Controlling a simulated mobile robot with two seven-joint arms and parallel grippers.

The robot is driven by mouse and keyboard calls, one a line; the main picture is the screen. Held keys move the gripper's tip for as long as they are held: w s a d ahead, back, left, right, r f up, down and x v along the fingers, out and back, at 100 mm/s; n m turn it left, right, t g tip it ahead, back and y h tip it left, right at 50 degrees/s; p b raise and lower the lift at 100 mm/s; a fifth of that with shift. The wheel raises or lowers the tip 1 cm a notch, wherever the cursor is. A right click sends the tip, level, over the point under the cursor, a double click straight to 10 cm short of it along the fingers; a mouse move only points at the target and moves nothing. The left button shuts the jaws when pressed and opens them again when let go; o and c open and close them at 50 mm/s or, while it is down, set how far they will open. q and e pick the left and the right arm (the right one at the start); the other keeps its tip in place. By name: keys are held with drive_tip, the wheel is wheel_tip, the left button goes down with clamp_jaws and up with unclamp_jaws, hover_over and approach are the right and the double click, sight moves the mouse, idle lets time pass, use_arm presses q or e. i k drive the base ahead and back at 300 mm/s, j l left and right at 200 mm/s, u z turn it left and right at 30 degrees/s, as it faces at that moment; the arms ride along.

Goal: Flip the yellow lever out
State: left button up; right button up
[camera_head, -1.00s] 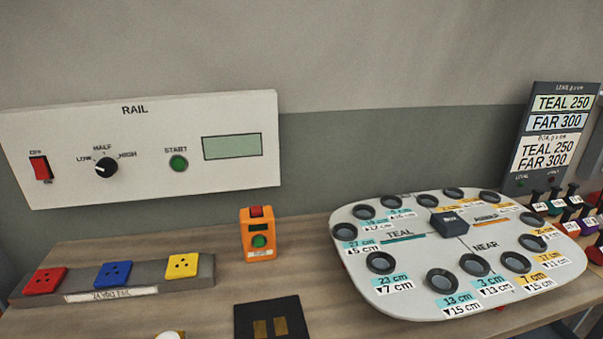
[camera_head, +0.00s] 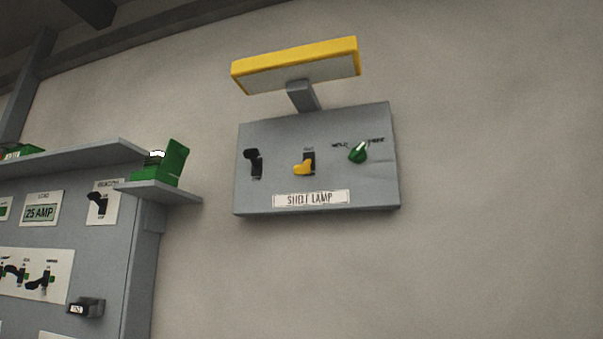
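The yellow lever (camera_head: 303,168) is on a grey wall panel (camera_head: 336,185) labelled SHELF LAMP. It sits in the middle of the panel on a dark mount, with its yellow end low and toward the left. A black lever (camera_head: 254,163) is to its left and a green knob or lever (camera_head: 358,152) to its right. The small marks above the levers are too blurred to read fully. Neither of my grippers shows in the head view.
A yellow-framed lamp (camera_head: 296,64) juts out above the panel on a grey arm. To the left is a grey cabinet (camera_head: 140,262) with a small shelf (camera_head: 162,191) bearing a green object (camera_head: 172,164). The wall right of the panel is bare.

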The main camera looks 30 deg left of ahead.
sight(304, 168)
drive_tip(key=k+j+z, duration=0.1)
drive_tip(key=j, duration=0.35)
drive_tip(key=k+j+z, duration=0.15)
drive_tip(key=j, duration=0.25)
drive_tip(key=j+z, duration=0.1)
drive_tip(key=j, duration=0.3)
drive_tip(key=k, duration=0.05)
